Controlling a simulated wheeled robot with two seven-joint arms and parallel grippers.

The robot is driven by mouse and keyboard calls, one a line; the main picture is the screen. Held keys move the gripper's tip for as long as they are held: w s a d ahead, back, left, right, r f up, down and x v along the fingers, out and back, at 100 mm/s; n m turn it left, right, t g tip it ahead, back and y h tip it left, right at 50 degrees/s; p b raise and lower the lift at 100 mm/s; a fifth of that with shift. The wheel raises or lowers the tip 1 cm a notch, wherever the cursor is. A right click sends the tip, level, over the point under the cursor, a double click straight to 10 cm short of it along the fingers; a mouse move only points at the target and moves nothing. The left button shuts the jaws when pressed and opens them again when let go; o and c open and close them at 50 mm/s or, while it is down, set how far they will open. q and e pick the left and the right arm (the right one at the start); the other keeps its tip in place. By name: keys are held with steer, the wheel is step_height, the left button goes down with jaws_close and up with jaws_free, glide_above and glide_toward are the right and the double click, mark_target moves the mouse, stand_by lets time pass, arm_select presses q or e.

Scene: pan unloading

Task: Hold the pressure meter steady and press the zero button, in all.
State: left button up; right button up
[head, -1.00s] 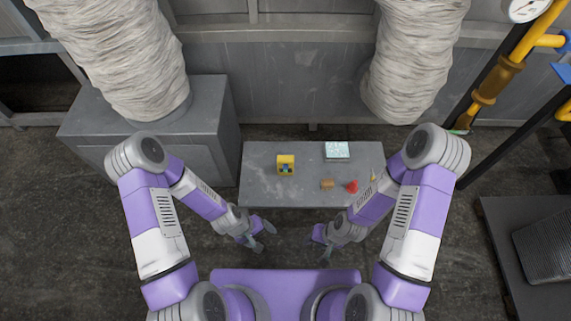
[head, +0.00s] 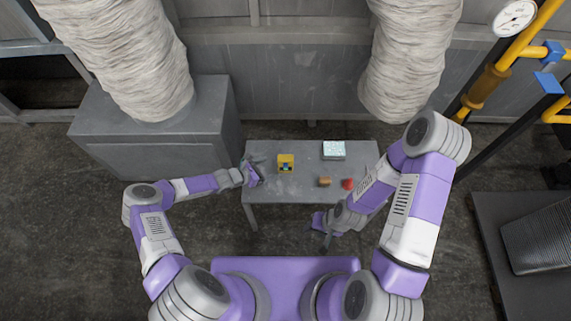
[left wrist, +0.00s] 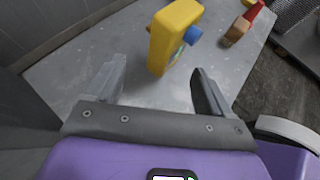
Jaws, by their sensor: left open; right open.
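The pressure meter (head: 286,159) is a small yellow box with a dark face, standing on the grey table. In the left wrist view the yellow meter (left wrist: 169,36) stands upright just beyond my fingers, with a blue button (left wrist: 193,35) on its side. My left gripper (head: 254,171) is open and empty at the table's left edge, to the left of the meter. In the left wrist view its two fingers (left wrist: 160,88) are spread apart, with the meter ahead between them. My right gripper (head: 322,232) is open and empty in front of the table's near edge.
A grey cabinet (head: 150,150) stands to the left. The table's front left is clear.

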mark_target(281, 165)
arm_select(q)
steer(key=b+x, duration=0.5)
steer(key=x, duration=0.2)
steer(key=shift+d+f, duration=0.2)
steer(key=shift+f, duration=0.05)
steer(key=shift+w+d+f+b, duration=0.25)
steer(key=shift+w+d+b, duration=0.15)
steer(key=shift+d+b, duration=0.2)
arm_select(e)
step_height(281, 165, down, 7)
arm_select(q)
steer(key=shift+c, duration=0.3)
arm_select(e)
steer(key=shift+r, duration=0.15)
arm_select(q)
steer(key=c, duration=1)
arm_select(e)
jaws_close()
